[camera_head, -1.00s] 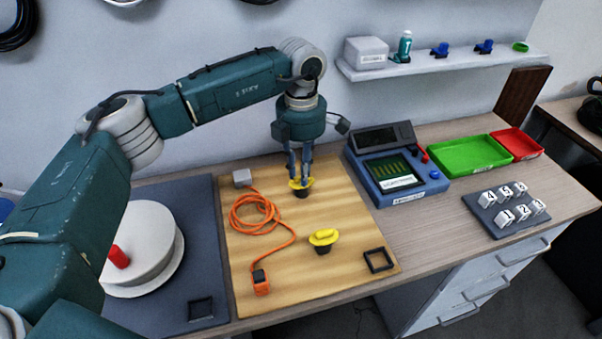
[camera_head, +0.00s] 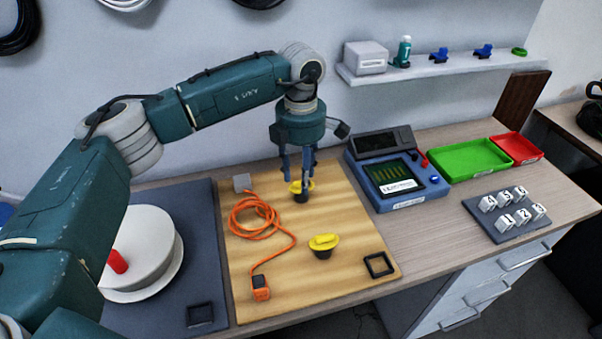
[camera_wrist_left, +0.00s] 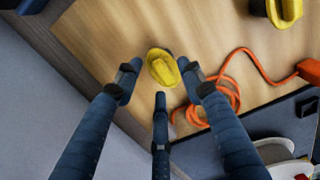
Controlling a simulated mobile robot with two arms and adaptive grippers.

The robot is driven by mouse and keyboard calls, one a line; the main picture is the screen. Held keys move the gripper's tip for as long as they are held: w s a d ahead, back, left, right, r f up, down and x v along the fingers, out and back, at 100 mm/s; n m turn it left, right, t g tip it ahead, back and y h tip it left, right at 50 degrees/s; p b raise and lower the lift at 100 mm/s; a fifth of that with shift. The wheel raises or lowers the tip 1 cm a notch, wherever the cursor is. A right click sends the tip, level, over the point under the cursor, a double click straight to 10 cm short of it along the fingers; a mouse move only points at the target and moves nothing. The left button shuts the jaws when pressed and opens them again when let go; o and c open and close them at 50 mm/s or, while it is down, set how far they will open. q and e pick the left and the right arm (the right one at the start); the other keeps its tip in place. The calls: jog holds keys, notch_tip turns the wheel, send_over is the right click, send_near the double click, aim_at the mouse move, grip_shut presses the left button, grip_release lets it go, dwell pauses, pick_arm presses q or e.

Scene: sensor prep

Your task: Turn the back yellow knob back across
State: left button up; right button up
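The back yellow knob (camera_head: 302,187) sits on a dark base near the back of the wooden board (camera_head: 346,218). My left gripper (camera_head: 300,175) points straight down over it. In the left wrist view the back knob (camera_wrist_left: 163,68) lies just beyond the fingertips. The fingers of my left gripper (camera_wrist_left: 164,88) are spread around it, with visible gaps between them and the knob. A second yellow knob (camera_head: 323,242) sits nearer the front of the board and shows at the top right of the wrist view (camera_wrist_left: 284,10). My right gripper is not in view.
A coiled orange cable (camera_head: 262,222) lies left of the knobs. A black square frame (camera_head: 379,265) is at the board's front right. A blue tester (camera_head: 412,190) stands to the right. A white round stand (camera_head: 150,243) is to the left.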

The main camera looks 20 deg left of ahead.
pick_arm(q)
jog(key=shift+r, duration=0.1)
notch_tip(320, 180, up, 12)
dwell(0.4)
dwell(0.3)
